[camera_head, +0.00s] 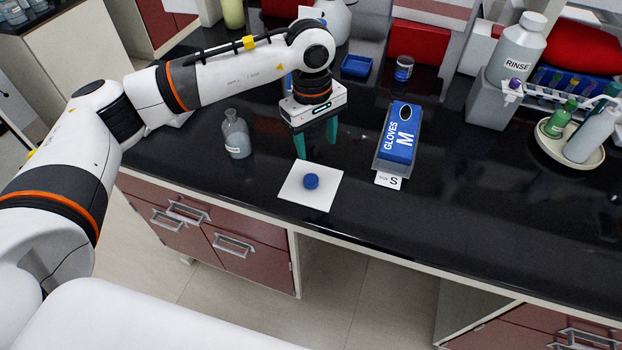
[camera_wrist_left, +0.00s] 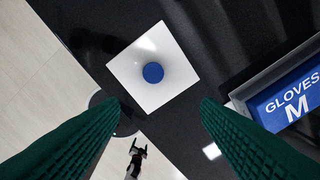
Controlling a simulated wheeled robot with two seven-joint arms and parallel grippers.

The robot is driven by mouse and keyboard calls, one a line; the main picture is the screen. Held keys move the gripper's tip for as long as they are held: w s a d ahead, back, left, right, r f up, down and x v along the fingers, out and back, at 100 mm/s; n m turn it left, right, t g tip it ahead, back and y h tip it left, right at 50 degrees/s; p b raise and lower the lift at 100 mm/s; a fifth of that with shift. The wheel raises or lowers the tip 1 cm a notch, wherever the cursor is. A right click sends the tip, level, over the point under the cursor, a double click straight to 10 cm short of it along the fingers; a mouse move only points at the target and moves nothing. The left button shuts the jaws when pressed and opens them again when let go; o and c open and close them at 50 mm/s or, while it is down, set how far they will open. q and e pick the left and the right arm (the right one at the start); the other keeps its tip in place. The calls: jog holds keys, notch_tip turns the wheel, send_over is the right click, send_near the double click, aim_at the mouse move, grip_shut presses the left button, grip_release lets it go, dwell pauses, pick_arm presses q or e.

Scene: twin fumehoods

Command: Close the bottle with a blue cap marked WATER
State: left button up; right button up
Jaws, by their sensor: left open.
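An open clear bottle (camera_head: 236,136) with a pale label stands upright on the black bench, left of my gripper. The print on its label is too small to read. A blue cap (camera_head: 311,181) lies on a white square sheet (camera_head: 324,196) near the bench's front edge. The cap also shows on the sheet in the left wrist view (camera_wrist_left: 153,72). My left gripper (camera_head: 316,150) points down above the bench, behind the sheet in the head view. Its green fingers are apart with nothing between them.
A blue glove box (camera_head: 400,138) sits right of my left gripper, with a small card in front. A RINSE bottle (camera_head: 520,50), a tube rack and a tray (camera_head: 545,143) with bottles stand at the right. A small blue tray (camera_head: 356,66) is behind.

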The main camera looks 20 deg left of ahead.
pick_arm(q)
jog(key=shift+w+a+r+y, duration=0.15)
jog(key=shift+a+y, duration=0.05)
jog(key=shift+a, duration=0.25)
jog(key=shift+w+a+r+y, duration=0.1)
jog(key=shift+a+r+y, duration=0.1)
jog(key=shift+a, duration=0.2)
jog(key=p, duration=0.2)
send_over(309, 177)
notch_tip(309, 177, down, 6)
jog(key=shift+f, duration=0.5)
